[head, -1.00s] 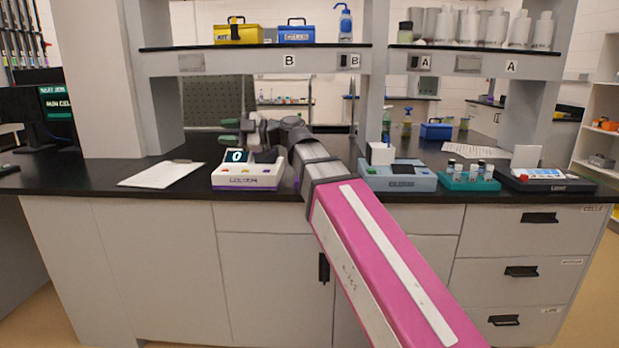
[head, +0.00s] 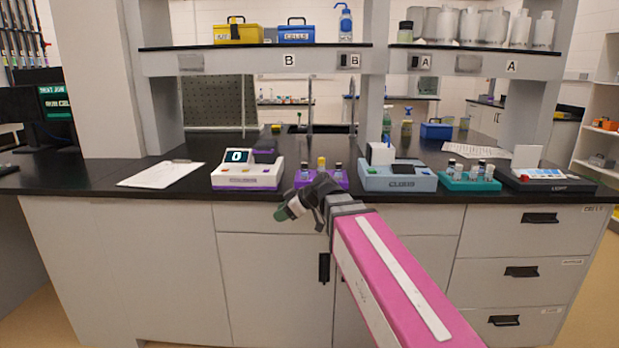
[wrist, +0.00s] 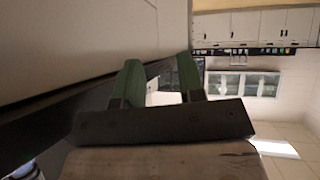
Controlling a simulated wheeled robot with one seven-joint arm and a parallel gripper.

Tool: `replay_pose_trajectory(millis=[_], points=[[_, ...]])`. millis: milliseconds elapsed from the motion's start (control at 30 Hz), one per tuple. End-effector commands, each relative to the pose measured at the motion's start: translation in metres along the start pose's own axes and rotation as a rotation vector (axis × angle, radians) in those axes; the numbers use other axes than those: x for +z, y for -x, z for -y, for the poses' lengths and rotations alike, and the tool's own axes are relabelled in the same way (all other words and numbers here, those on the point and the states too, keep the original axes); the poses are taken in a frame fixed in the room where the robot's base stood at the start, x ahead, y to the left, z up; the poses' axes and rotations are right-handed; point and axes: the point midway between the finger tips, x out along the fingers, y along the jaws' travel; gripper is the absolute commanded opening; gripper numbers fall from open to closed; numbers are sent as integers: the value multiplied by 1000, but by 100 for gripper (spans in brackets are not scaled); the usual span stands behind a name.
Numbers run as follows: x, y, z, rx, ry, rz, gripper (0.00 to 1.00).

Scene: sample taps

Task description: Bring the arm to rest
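My arm (head: 395,275), with its pink link, reaches up from the lower right in the head view. My gripper (head: 283,213) is at its end, in front of the bench's front edge and pointing left. In the wrist view its two green fingers (wrist: 159,72) are spread apart with nothing held between them. Behind and above the gripper, a purple rack (head: 333,184) with several small vials stands near the bench edge, partly hidden by the wrist.
The black bench top (head: 100,177) holds a white device with a display (head: 248,178) on the left. A blue-grey device (head: 398,182), a teal vial rack (head: 468,184) and a black-based device (head: 545,181) stand to the right. A shelf (head: 270,62) runs above. Open floor lies in front.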

Motion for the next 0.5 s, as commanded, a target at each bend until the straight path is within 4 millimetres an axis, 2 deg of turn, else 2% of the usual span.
replay_pose_trajectory(millis=[33,100,300,500], points=[[30,-1,0,8,-82,57,36],[68,-2,-2,27,-200,138,36],[175,5,3,115,-534,361,36],[275,22,20,249,-853,570,36]])
